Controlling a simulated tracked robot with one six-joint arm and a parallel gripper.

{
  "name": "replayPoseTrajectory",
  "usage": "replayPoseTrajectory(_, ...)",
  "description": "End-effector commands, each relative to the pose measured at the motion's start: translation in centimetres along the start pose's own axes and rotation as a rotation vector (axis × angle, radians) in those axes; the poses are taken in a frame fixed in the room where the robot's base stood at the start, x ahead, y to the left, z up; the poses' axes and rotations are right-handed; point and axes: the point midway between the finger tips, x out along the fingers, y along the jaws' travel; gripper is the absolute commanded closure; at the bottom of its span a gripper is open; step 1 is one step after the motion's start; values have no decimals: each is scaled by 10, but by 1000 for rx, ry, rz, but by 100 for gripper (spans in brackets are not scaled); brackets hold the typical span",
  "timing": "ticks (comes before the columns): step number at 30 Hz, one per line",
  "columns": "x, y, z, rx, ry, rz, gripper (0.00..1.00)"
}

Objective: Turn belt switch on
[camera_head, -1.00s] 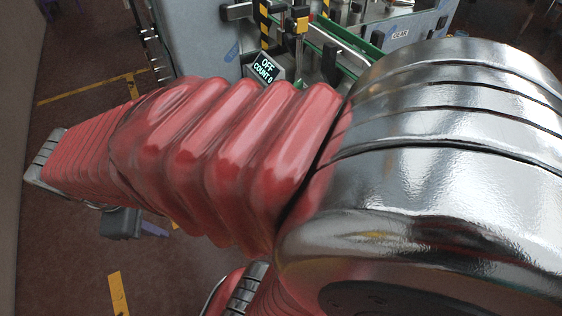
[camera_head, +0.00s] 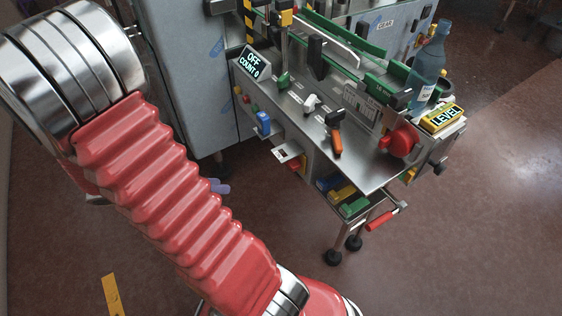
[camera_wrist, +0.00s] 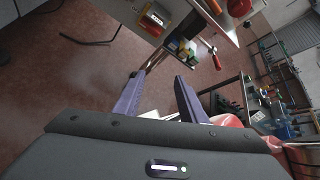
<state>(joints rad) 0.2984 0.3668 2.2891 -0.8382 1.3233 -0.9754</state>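The machine's display (camera_head: 254,64) reads OFF and COUNT 0, beside the green-railed belt (camera_head: 335,42) in the head view. A white lever (camera_head: 312,102) and an orange-handled lever (camera_head: 335,140) are on the grey panel, with a red knob (camera_head: 402,141) to their right. I cannot tell which control is the belt switch. My gripper (camera_wrist: 159,78) shows two purple fingers spread apart, with nothing between them, in the wrist view. In the head view only purple fingertips (camera_head: 219,187) show past my red arm, below and left of the panel and apart from it.
A glass bottle (camera_head: 430,65) stands on the right beside a yellow LEVEL box (camera_head: 441,117). Below the panel are coloured blocks (camera_head: 341,193) on a shelf and a red-handled lever (camera_head: 381,220) sticking out. The blue button (camera_head: 264,122) is on the front. Floor at right is clear.

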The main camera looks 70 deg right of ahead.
Motion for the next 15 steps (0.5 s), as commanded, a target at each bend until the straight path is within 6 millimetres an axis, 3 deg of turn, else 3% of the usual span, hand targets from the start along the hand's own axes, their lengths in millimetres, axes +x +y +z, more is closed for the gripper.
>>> replayPoseTrajectory(15,86,38,4,-580,-265,-251,62)
